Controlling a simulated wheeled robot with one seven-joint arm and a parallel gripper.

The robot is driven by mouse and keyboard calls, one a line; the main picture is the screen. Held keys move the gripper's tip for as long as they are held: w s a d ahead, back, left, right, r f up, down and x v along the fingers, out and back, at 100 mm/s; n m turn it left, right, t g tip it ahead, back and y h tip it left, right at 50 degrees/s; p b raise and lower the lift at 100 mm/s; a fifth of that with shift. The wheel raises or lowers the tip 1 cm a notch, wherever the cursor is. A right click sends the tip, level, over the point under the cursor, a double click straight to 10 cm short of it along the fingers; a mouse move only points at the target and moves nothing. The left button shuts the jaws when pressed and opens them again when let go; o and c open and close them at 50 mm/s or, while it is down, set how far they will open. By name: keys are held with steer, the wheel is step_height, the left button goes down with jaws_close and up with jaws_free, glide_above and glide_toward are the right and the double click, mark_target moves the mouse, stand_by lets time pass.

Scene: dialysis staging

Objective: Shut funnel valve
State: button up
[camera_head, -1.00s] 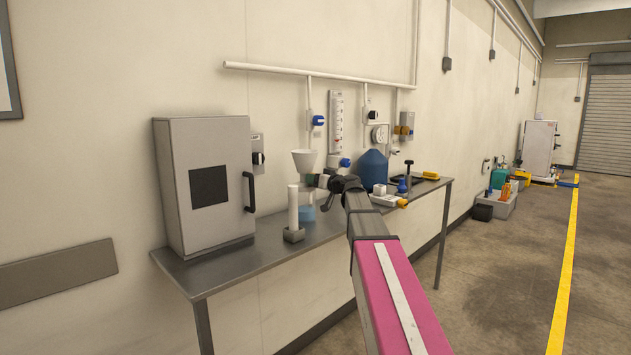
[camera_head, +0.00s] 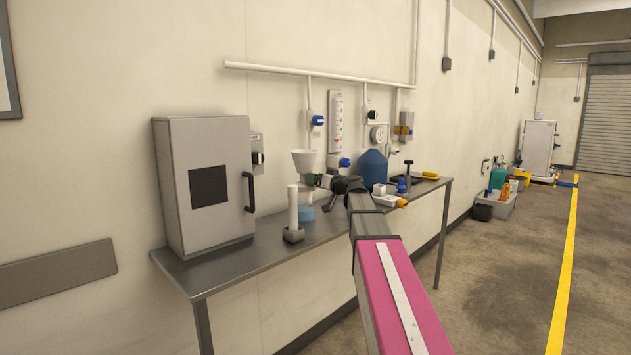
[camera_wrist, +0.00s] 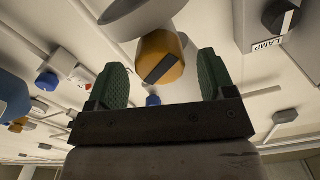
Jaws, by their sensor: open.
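The white funnel (camera_head: 304,158) stands above the steel bench, left of my arm in the head view. Its grey body also shows at the top of the wrist view (camera_wrist: 140,18). Below it in the wrist view is an orange valve knob (camera_wrist: 153,50) with a black bar across its face, tilted in the picture. My gripper (camera_wrist: 162,64) is open. Its two green finger pads stand one on each side of the knob, with a visible gap on both sides. In the head view my gripper (camera_head: 312,180) is just below the funnel, and the knob cannot be made out there.
A grey cabinet (camera_head: 208,190) stands left on the bench (camera_head: 262,262). A white cylinder (camera_head: 293,208) stands in front of the funnel. A blue jug (camera_head: 373,168) is behind my arm. Wall fittings include a lamp switch (camera_wrist: 282,17). Open floor lies right.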

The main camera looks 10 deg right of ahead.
steer(key=v, duration=0.9)
steer(key=shift+s, duration=0.2)
steer(key=shift+d, duration=0.1)
steer(key=w+a+n, duration=0.3)
steer(key=w+a, duration=0.3)
steer(key=w, duration=0.2)
steer(key=shift+n, duration=0.3)
steer(key=c, duration=0.9)
